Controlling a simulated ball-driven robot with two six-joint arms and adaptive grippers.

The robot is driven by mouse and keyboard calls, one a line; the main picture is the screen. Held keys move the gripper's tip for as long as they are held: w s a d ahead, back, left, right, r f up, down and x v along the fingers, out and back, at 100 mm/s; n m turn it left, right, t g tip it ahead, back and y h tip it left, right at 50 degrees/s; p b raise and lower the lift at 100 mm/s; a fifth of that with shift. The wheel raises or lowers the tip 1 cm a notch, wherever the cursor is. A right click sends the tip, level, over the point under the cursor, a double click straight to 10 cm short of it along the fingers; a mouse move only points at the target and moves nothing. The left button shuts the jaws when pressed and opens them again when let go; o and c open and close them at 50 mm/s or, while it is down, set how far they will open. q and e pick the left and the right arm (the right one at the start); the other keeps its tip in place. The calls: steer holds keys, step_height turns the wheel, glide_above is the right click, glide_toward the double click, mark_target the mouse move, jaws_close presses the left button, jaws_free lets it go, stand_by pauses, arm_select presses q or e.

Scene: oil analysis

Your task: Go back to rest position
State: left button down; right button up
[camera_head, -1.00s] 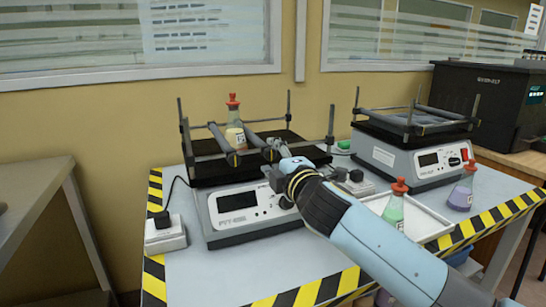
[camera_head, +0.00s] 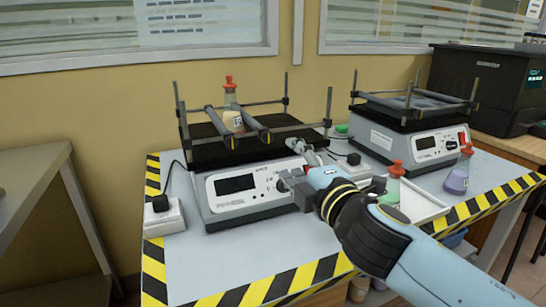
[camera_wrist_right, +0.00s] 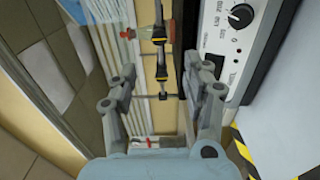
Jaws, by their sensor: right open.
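My right gripper (camera_head: 294,166) is open and empty. It is in front of the left shaker (camera_head: 240,192), near the right part of its control panel. In the right wrist view its two fingers (camera_wrist_right: 165,82) are spread apart with nothing held between them. The left gripper is not in view.
A right shaker (camera_head: 425,146) stands behind. A green-liquid flask (camera_head: 392,188) and a purple-liquid flask (camera_head: 459,178) stand at the right by a white tray (camera_head: 425,203). A power socket box (camera_head: 163,219) is at left. The table's front left is clear.

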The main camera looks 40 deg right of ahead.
steer(key=s+d+f+m+g+h, duration=0.2)
steer(key=s+f+m+g, duration=0.55)
steer(key=s+m, duration=0.2)
steer(key=s+a+f+m+g+y, duration=0.2)
steer(key=s+a+f+g+y, duration=0.15)
steer(key=s, duration=0.35)
steer(key=s+a+f+m+g+y, duration=0.2)
steer(key=s+a+f+m+g, duration=0.1)
steer(key=s+a, duration=0.3)
steer(key=s+d+f+g, duration=0.1)
steer(key=s+d+f, duration=0.1)
steer(key=f, duration=1.2)
steer(key=s+d+f+g, duration=0.1)
steer(key=s+d+f, duration=0.15)
steer(key=f, duration=1.15)
steer(key=s+f+g, duration=0.1)
steer(key=s+f, duration=1.1)
steer(key=s, duration=0.5)
steer(key=shift+s+d+f, duration=0.15)
steer(key=shift+d+f, duration=0.1)
steer(key=shift+f, duration=0.15)
